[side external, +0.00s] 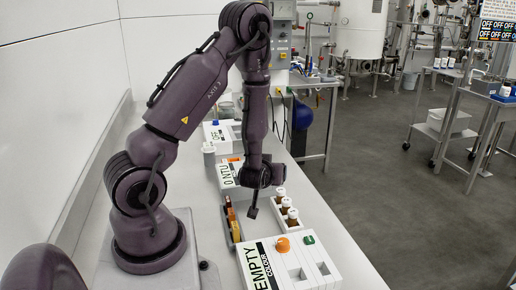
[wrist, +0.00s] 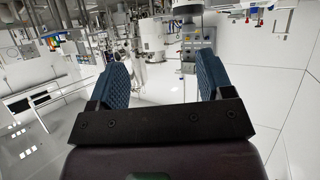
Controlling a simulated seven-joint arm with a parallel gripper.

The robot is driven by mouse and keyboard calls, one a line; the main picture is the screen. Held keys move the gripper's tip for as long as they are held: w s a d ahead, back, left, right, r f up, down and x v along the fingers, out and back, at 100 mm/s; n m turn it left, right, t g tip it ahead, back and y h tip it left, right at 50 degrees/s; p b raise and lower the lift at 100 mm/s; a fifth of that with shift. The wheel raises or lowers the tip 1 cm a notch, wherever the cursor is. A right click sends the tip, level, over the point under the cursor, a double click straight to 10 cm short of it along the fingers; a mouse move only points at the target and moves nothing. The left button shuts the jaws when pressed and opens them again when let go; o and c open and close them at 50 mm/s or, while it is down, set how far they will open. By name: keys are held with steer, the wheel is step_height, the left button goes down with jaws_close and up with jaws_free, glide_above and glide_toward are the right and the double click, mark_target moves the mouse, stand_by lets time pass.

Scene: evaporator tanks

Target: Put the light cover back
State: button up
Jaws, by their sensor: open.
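My gripper (side external: 253,212) hangs above the white bench, between a narrow rack and a vial tray. In the wrist view its two blue ribbed fingers (wrist: 160,82) stand wide apart with nothing between them. No part is clearly recognisable as the light cover. A small grey cylinder (side external: 208,155) stands upright on the bench by the white box marked 0 NTU (side external: 229,174); I cannot tell whether it is the cover. A white box marked EMPTY COLOUR (side external: 290,265) is at the front, with an orange knob (side external: 283,244) and a green one (side external: 308,239) on top.
The narrow rack (side external: 233,222) holds orange and yellow pieces. The white tray (side external: 278,206) holds several brown vials with white caps. Another white box (side external: 217,134) stands farther back. A wall borders the bench on the left; the bench's right edge drops to the floor.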

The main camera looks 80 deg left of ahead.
steer(key=w+d+r+m+t+h, duration=0.2)
steer(key=w+d+r+h, duration=0.2)
steer(key=w+d+r, duration=0.15)
steer(key=s+d+r+m+h, duration=0.2)
steer(key=d+r+m+h, duration=0.1)
steer(key=d+r, duration=0.3)
steer(key=s+d+r+m+h, duration=0.3)
steer(key=d+r+m, duration=0.1)
steer(key=d+r, duration=0.3)
steer(key=shift+d+r+m+g+h, duration=0.15)
steer(key=shift+d+m+g+h, duration=0.2)
steer(key=shift+d, duration=0.75)
steer(key=s+r+m, duration=0.1)
steer(key=s, duration=0.2)
steer(key=s+d+r+m+g, duration=0.1)
steer(key=s, duration=0.1)
steer(key=s+d+r+m+g, duration=0.1)
steer(key=s, duration=0.2)
steer(key=shift+s+d+r+h, duration=0.2)
steer(key=shift+s+r+h, duration=0.05)
steer(key=shift+s+r, duration=0.1)
steer(key=shift+s, duration=0.4)
